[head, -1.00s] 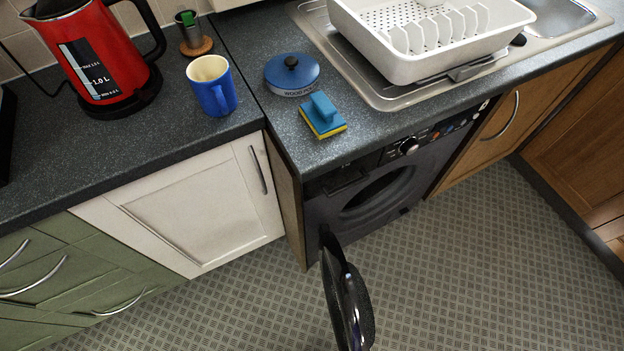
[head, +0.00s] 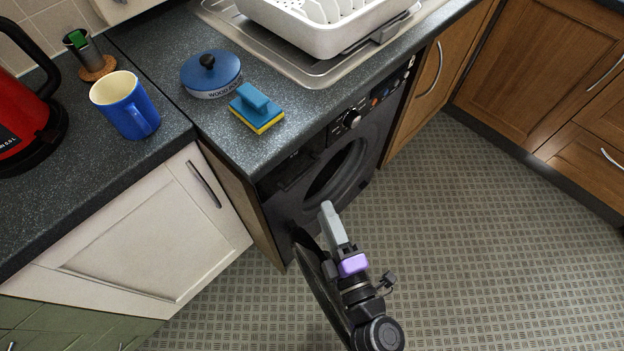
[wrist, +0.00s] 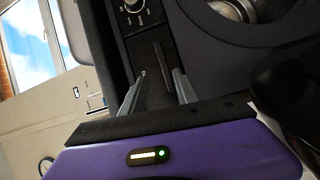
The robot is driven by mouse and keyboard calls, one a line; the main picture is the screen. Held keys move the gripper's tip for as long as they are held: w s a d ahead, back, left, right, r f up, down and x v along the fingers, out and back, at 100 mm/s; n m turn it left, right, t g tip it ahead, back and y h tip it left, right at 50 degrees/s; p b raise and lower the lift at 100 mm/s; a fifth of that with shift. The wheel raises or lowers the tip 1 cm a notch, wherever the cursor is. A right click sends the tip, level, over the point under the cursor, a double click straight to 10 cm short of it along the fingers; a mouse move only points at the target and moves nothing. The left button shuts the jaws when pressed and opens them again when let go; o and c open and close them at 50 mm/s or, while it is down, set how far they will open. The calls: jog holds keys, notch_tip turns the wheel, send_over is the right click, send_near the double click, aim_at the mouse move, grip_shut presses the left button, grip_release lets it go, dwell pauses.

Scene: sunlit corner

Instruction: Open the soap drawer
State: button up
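The dark washing machine (head: 281,208) stands under the counter, with its soap drawer (head: 288,171) at the upper left of its front, left of the dial (head: 352,119). In the wrist view the drawer front (wrist: 150,52) is a dark panel beside the dial (wrist: 133,5), with a thin raised strip on it. My gripper (wrist: 160,78) is open, its two grey fingers apart and pointing at the drawer front with nothing held. Whether the fingertips touch it I cannot tell. In the head view my gripper (head: 328,209) is in front of the machine, below the drawer.
The machine's round door (head: 312,272) hangs open, close to my arm. On the counter are a sponge (head: 257,108), a blue lidded pot (head: 211,76), a blue mug (head: 126,104) and a red kettle (head: 25,110). The patterned floor (head: 470,230) to the right is clear.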

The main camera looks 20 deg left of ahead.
aim_at(304, 177)
jog(key=w+a, duration=0.2)
jog(key=w+a+n, duration=0.1)
jog(key=a, duration=0.2)
jog(key=w+a+n+b, duration=0.1)
jog(key=w+a, duration=0.1)
jog(key=shift+w+a+f+g+y, duration=0.25)
jog(key=shift+w+g+y, duration=0.05)
jog(key=shift+w+g, duration=0.1)
jog(key=shift+w+a, duration=0.45)
jog(key=shift+a, duration=0.05)
grip_shut()
dwell(0.8)
